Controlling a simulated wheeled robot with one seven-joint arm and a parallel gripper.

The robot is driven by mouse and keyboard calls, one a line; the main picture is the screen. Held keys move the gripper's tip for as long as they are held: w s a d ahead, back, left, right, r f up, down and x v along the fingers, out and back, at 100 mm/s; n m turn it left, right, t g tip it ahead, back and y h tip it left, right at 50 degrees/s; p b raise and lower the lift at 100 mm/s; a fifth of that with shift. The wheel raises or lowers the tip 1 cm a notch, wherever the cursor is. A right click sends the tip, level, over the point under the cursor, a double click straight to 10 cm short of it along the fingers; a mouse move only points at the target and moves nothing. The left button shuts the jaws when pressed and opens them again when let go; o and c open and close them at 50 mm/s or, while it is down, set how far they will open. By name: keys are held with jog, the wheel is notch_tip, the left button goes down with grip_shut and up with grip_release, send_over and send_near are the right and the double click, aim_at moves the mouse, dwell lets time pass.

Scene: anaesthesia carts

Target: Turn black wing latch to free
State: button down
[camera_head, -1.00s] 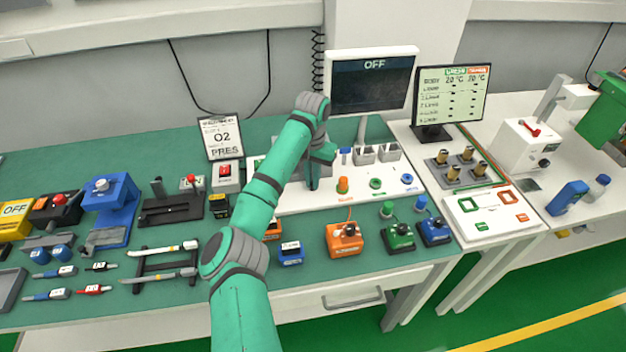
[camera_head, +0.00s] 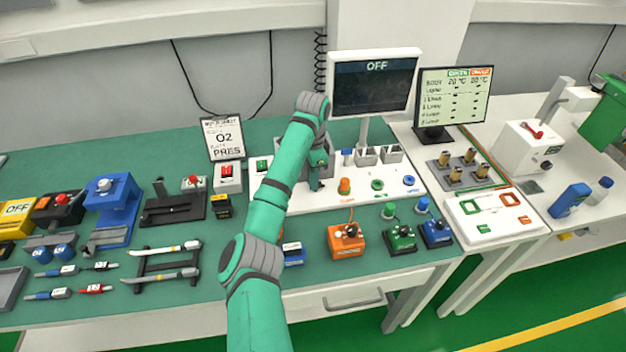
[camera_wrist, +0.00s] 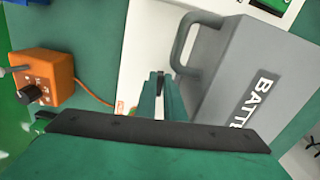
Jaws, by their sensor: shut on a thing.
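My gripper (camera_wrist: 160,90) is shut, with a small dark piece (camera_wrist: 160,80) between its green fingertips, seemingly the black wing latch. The fingers and their angle hide most of it, so I cannot tell how far it is turned. The fingertips are beside a grey box (camera_wrist: 225,85) marked "BATT" with a grey handle (camera_wrist: 185,45), over the white board (camera_wrist: 143,42). In the head view my gripper (camera_head: 316,184) points down at the white board, in front of the grey box, which my arm largely hides.
An orange block (camera_wrist: 48,78) with a black knob stands left in the wrist view; its cable runs to the board. In the head view, green (camera_head: 399,238) and blue (camera_head: 436,233) blocks stand right of it. A monitor (camera_head: 373,85) reading OFF rises behind.

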jog(key=shift+m, duration=0.6)
jog(key=shift+w+a, duration=0.1)
jog(key=c, duration=1.9)
grip_release()
jog(key=shift+o, duration=0.2)
jog(key=shift+r, duration=0.15)
notch_tip(320, 180, up, 10)
jog(key=shift+r, duration=0.25)
